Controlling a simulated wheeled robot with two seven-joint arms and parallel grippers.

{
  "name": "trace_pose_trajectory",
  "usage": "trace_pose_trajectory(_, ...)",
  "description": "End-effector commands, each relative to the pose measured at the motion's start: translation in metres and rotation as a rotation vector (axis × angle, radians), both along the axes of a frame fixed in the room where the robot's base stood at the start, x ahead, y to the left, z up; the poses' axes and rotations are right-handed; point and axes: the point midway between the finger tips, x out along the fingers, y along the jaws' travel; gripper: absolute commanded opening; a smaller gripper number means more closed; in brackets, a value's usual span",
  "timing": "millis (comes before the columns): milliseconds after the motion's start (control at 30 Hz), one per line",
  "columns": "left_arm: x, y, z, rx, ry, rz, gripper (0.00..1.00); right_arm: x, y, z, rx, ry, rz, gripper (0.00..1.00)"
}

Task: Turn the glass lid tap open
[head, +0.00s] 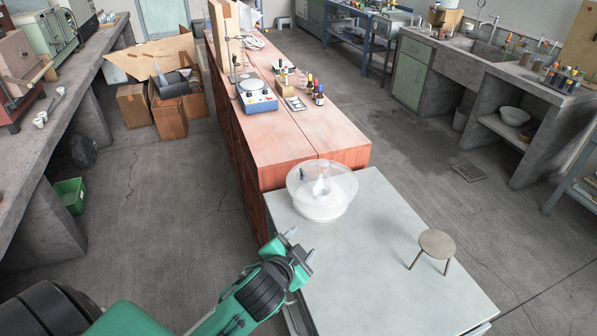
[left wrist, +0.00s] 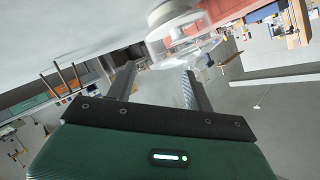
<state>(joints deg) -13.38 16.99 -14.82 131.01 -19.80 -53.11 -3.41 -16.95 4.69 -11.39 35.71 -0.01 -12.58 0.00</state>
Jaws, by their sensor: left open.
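My right gripper is not in view.
Behind is a reddish bench (head: 300,140) with a blue-and-white hotplate (head: 257,95) and small bottles (head: 318,93). The grey top is clear between vessel and stand.

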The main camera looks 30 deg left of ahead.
Motion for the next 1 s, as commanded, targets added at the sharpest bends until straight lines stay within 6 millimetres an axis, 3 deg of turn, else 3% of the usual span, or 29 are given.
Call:
trace_pose_trajectory(33,0.019,-0.003,0.02,0.052,-0.09,-0.039,0.53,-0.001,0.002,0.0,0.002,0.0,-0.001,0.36)
trace_pose_trajectory(200,0.071,-0.027,0.096,0.281,-0.441,-0.214,0.53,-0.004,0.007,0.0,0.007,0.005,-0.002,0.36)
trace_pose_trajectory(400,0.101,-0.075,0.176,0.631,-0.846,-0.487,0.53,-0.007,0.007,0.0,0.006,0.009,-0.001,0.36)
trace_pose_trajectory(500,0.106,-0.098,0.198,0.823,-1.011,-0.645,0.53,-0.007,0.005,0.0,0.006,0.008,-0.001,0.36)
trace_pose_trajectory(633,0.108,-0.119,0.209,1.091,-1.174,-0.869,0.53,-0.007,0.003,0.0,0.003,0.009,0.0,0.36)
trace_pose_trajectory(767,0.114,-0.121,0.202,1.366,-1.261,-1.119,0.53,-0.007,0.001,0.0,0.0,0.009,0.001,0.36)
trace_pose_trajectory(867,0.123,-0.106,0.19,1.575,-1.263,-1.328,0.53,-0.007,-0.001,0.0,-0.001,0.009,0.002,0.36)
trace_pose_trajectory(1000,0.14,-0.057,0.175,1.847,-1.153,-1.639,0.53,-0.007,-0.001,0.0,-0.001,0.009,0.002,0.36)
